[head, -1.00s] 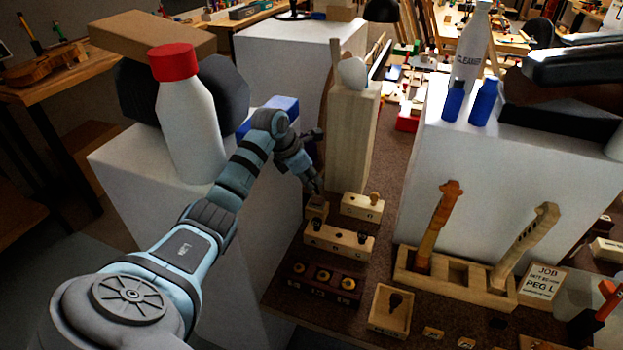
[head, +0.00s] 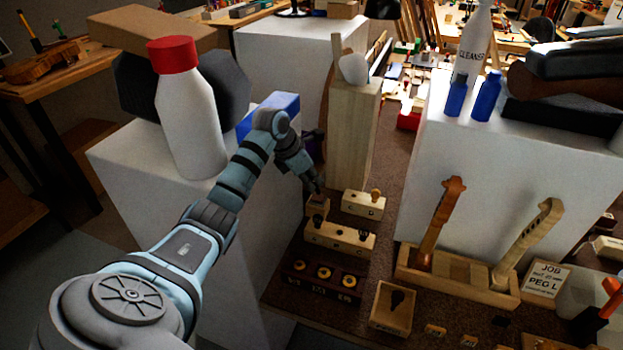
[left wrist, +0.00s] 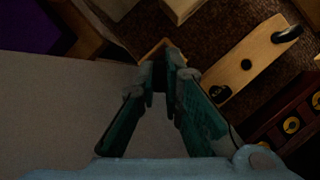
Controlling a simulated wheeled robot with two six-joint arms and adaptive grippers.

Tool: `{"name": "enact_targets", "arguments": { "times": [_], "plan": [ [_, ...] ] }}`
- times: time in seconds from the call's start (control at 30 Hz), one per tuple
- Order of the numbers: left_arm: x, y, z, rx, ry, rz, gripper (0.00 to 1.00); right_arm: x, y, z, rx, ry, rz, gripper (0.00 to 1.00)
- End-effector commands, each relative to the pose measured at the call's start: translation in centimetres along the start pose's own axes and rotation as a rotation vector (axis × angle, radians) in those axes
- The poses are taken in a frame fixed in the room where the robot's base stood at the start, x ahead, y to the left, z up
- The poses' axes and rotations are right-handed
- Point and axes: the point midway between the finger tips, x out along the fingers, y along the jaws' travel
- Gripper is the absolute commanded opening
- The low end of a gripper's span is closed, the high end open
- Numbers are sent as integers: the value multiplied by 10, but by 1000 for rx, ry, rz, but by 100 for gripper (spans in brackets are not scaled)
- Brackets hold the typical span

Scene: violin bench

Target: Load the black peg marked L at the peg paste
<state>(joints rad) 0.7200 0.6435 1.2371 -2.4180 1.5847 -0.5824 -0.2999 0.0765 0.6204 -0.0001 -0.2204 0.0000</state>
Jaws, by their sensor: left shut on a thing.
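My left gripper (head: 317,187) points down over a small wooden block (head: 317,207). In the left wrist view the gripper (left wrist: 167,62) is nearly closed on a thin dark thing (left wrist: 160,78), which looks like a black peg; its L mark cannot be read. The block's pale edge (left wrist: 152,50) shows just beyond the fingertips. The fingers hide the peg's lower end, so I cannot tell whether it touches the block. A long wooden rack (head: 340,239) stands just in front, with dark pegs in it; it also shows in the left wrist view (left wrist: 255,60). My right gripper is out of view.
A block with a tan knob (head: 363,205) stands right of the gripper. A dark block with yellow rings (head: 322,284) lies nearer. A tall wooden block (head: 350,140) rises behind. A white pedestal bears a red-capped bottle (head: 190,120) left. A job card (head: 545,279) reads PEG L.

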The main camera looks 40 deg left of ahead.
Motion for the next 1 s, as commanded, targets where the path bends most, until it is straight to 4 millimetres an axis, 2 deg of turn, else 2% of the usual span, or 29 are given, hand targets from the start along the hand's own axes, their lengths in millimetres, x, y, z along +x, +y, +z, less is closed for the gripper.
{"name": "enact_targets", "arguments": {
  "times": [1.0],
  "plan": [
    [9, -1, -5, 0, 0, 0, 0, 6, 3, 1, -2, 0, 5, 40]
  ]
}}
